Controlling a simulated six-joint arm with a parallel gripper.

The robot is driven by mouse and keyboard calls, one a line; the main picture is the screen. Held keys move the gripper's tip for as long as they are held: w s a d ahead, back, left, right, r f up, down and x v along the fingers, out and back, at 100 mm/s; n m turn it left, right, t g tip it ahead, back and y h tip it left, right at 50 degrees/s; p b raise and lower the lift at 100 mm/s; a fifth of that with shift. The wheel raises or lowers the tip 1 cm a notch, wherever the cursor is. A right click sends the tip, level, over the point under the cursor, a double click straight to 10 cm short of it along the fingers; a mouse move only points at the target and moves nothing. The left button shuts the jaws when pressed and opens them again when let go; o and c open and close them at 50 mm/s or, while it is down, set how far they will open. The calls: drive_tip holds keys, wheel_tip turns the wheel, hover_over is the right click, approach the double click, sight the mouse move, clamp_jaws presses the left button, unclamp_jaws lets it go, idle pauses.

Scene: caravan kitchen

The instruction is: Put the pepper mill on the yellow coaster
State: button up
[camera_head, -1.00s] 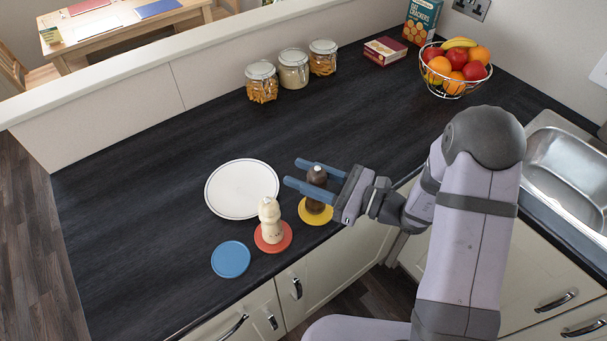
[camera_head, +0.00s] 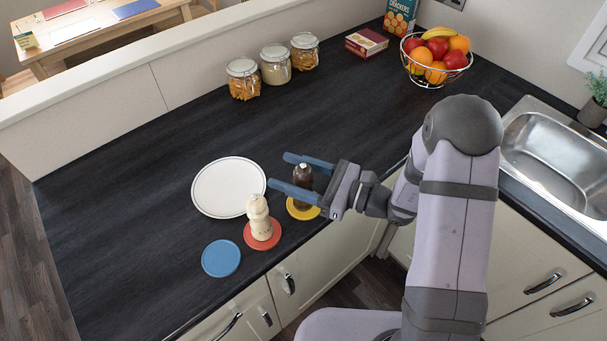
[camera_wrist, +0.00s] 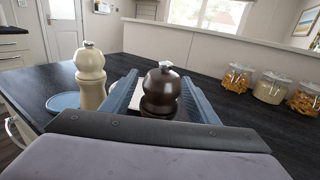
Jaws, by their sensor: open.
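The dark brown pepper mill (camera_head: 303,176) stands upright on the yellow coaster (camera_head: 300,212) near the counter's front edge. My gripper (camera_head: 301,174) is open, with one blue finger on either side of the mill. In the wrist view the mill (camera_wrist: 160,92) stands between the two spread fingers, with a visible gap on each side. The front finger hides part of the mill's lower body in the head view. A cream mill (camera_head: 259,217) stands on the red coaster (camera_head: 274,238) to the left, and it also shows in the wrist view (camera_wrist: 90,75).
A white plate (camera_head: 215,187) lies behind the cream mill. A blue coaster (camera_head: 221,258) lies empty at the left. Several glass jars (camera_head: 275,64) stand along the low wall, with a fruit basket (camera_head: 436,58) at the back right. The counter's middle is clear.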

drive_tip(key=shift+d+r, duration=0.1)
drive_tip(key=b+v, duration=0.3)
drive_tip(key=v, duration=0.9)
drive_tip(key=s+f+n+g+h, duration=0.35)
drive_tip(key=s+n+g, duration=0.2)
drive_tip(key=s, duration=0.25)
drive_tip(key=s+f+n+g+h, duration=0.3)
drive_tip(key=s+n+g+h, duration=0.15)
drive_tip(key=s+n, duration=0.25)
drive_tip(key=w+d+f+n+t+h, duration=0.1)
drive_tip(key=w+d+n+t+h, duration=0.2)
drive_tip(key=d+n+h, duration=0.6)
drive_tip(key=shift+d+f+t, duration=0.4)
drive_tip(key=shift+d+t, duration=0.3)
drive_tip(key=shift+d, duration=0.1)
